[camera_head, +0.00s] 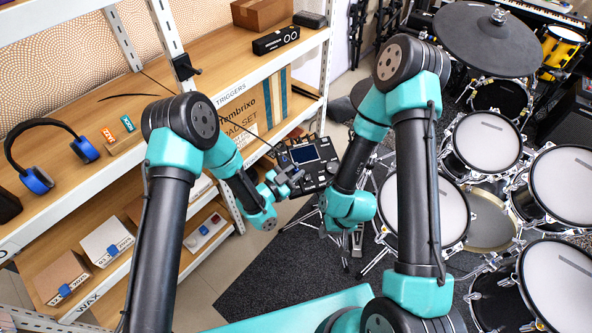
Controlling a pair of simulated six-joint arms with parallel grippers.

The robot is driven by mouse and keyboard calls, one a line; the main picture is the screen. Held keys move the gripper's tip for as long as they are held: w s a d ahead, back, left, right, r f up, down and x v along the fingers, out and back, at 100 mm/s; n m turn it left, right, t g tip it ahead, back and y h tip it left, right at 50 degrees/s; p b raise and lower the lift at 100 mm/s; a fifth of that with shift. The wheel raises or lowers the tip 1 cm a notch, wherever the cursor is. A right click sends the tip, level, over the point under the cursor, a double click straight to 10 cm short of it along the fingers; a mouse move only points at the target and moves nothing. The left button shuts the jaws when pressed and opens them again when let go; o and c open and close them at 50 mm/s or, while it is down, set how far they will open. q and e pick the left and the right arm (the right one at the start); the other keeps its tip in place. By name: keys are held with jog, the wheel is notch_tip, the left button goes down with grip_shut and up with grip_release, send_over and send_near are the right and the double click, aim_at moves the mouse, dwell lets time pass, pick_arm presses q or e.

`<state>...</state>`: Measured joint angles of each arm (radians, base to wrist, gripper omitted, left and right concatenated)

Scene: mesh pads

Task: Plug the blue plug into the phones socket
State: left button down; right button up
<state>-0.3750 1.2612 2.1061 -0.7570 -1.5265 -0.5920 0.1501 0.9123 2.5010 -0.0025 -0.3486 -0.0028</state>
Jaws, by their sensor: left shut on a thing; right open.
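The drum module (314,160), a dark box with a small bluish screen, stands on a stand in the middle. Its phones socket is too small to make out. My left gripper (289,169) is shut at the module's left side, on a small thing at the end of a thin black cable. This fits the blue plug, but its colour is hidden by the fingers. I cannot tell whether the plug touches the module or is in a socket. My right gripper (354,240) is open and empty, low in front of the module.
A white-framed shelf (232,93) stands at the left, with blue headphones (37,180), a brown box (262,13) and other boxes. A drum kit with several pads (487,141) and a dark cymbal (487,38) fills the right. The black cable (233,122) crosses from the shelf.

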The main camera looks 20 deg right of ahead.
pick_arm(q)
jog(key=shift+w+f, duration=0.25)
jog(key=shift+f, duration=0.55)
jog(key=shift+w+f, duration=0.3)
jog(key=shift+f, duration=0.55)
jog(key=shift+w+f, duration=0.25)
jog(key=shift+f, duration=0.55)
jog(key=shift+w+a+f, duration=0.1)
jog(key=shift+w+f, duration=0.1)
jog(key=shift+f, duration=0.45)
jog(key=shift+w+d+f, duration=0.1)
jog(key=shift+w+f, duration=0.15)
jog(key=shift+f, duration=0.4)
jog(key=shift+w+a+f, duration=0.1)
jog(key=shift+w+f, duration=0.1)
jog(key=shift+f, duration=0.45)
jog(key=c, duration=0.9)
grip_release()
jog(key=v, duration=1.7)
jog(key=shift+a, duration=0.25)
